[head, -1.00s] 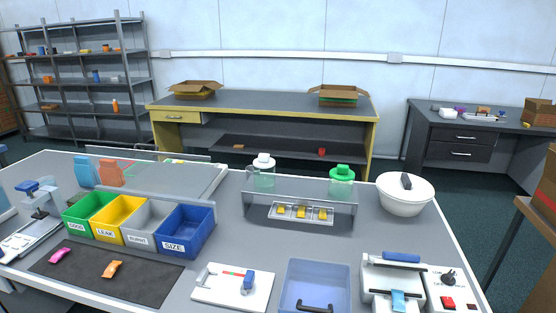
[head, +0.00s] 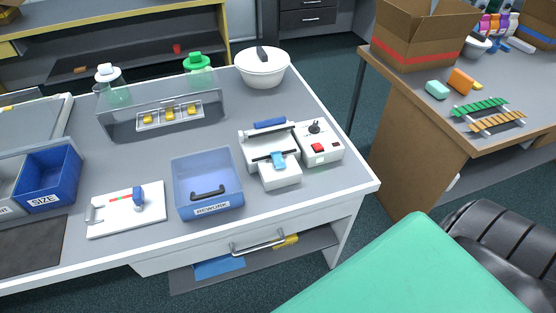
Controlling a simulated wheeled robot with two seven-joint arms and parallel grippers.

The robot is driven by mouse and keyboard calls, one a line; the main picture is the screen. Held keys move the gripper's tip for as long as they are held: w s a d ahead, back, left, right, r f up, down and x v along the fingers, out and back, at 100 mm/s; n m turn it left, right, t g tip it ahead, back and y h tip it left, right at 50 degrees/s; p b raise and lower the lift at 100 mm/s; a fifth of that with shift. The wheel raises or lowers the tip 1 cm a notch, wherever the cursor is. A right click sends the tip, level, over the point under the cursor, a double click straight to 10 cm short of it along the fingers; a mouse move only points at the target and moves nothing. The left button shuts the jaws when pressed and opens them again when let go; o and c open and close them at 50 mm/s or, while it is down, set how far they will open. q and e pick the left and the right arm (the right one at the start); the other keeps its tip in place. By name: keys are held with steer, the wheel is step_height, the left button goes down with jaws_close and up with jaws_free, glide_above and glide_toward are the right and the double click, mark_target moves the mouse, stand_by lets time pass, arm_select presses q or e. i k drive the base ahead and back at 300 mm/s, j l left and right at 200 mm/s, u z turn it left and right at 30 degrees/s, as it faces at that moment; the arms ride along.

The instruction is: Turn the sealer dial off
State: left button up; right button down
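The sealer (head: 272,152) is a white machine with a blue handle bar and a light blue piece at its front, on the right part of the grey table in the head view. Its white control box (head: 318,146) is joined at the right side. A black dial (head: 314,128) sits on top of the box at the back, with a red switch (head: 317,148) in front of it. The dial's exact setting is too small to read. Neither of my grippers is in view.
The table's right corner is close to the control box. A cardboard box (head: 422,35) stands on a wooden bench at right. A green surface and black chair fill the lower right.

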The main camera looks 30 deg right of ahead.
mark_target(314, 129)
steer(key=z, duration=1.3)
steer(key=j+z, duration=0.3)
steer(key=k+l, duration=0.05)
